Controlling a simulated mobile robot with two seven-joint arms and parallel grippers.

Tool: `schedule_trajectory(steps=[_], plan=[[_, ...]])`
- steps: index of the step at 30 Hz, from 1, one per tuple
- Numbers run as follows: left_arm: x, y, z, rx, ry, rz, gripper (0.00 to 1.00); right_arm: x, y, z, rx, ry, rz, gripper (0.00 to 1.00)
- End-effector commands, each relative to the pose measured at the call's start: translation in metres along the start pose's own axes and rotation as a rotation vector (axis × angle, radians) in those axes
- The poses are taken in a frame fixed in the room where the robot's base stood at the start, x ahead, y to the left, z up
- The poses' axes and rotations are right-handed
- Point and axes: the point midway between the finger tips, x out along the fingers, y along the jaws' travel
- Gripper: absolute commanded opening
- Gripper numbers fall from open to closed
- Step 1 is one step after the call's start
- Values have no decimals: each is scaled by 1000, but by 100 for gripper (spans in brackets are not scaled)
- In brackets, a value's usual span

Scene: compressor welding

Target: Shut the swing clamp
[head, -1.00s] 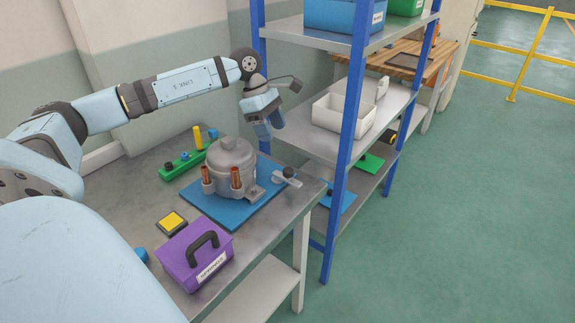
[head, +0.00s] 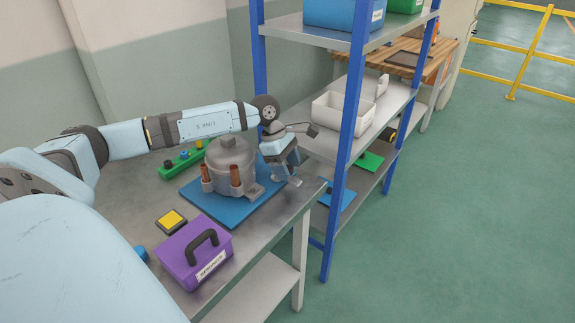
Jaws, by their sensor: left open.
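The grey compressor (head: 229,168) with two copper stubs stands upright on a blue base plate (head: 216,215) on the workbench. The swing clamp (head: 296,181) is at the plate's right corner; only a light grey end shows, and its knob and most of its arm are hidden behind my gripper. My left gripper (head: 284,173) is open and points down at the clamp, right of the compressor. I cannot tell whether its fingers touch the clamp. My right gripper is out of view.
A purple box (head: 195,253) with a black handle and a yellow button block (head: 171,221) lie at the bench front. A green rack (head: 181,164) is behind the compressor. A blue shelf post (head: 348,150) stands close to the right, with a white bin (head: 342,114) on the shelf.

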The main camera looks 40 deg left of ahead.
Motion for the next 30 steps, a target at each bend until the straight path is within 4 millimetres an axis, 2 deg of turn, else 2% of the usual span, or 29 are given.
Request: schedule_trajectory(steps=[1, 6, 8, 9, 20, 30], plan=[[0, 0, 0, 0, 0, 0, 57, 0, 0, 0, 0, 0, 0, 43], [0, 0, 0, 0, 0, 0, 17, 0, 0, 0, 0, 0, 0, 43], [0, 0, 0, 0, 0, 0, 4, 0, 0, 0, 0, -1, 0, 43], [0, 0, 0, 0, 0, 0, 0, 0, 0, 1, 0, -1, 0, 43], [0, -2, -1, 61, -1, -25, 0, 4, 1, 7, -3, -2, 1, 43], [-1, -10, -4, 270, -1, -110, 0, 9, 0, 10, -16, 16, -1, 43]])
